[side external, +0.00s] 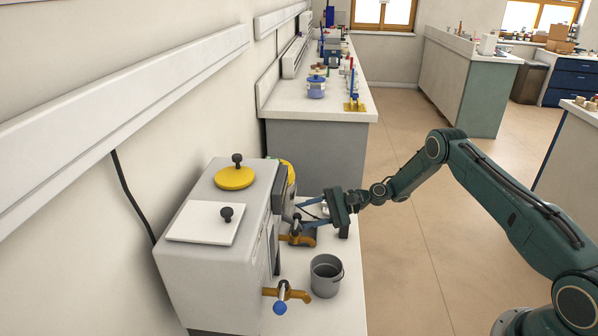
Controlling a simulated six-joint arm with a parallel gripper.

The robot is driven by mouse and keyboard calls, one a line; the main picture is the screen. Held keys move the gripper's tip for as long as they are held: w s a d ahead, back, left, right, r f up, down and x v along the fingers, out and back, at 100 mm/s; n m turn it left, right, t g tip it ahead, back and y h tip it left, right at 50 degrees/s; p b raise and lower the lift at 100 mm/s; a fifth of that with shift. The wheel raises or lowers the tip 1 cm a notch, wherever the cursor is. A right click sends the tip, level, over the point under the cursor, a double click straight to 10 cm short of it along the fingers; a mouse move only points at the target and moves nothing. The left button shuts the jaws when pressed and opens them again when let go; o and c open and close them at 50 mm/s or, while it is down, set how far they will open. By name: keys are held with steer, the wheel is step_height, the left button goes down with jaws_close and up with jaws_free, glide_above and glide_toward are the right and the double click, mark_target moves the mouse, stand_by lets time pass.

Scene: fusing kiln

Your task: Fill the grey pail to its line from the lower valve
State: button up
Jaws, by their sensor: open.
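The grey pail (326,277) stands upright on the white bench in front of the white box-shaped unit. Its inside looks dark grey; no fill line or water level can be made out. A brass valve with a blue knob (280,307) sticks out from the unit at the near end, left of the pail. A second brass valve (298,240) sits further back, beyond the pail. I cannot tell for sure which valve is mounted lower. My gripper (302,213) is open, its blue fingers pointing left just above the further valve, apart from the pail. Contact with that valve is unclear.
The white unit (205,275) carries a yellow lid (234,177) and a white plate (206,222), both with black knobs. A yellow-topped container is partly hidden behind it. The white bench top (345,308) is clear right of the pail. Another bench (320,117) stands further back.

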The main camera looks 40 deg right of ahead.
mark_target(298, 217)
steer(key=shift+x, duration=1.8)
steer(key=c, duration=1)
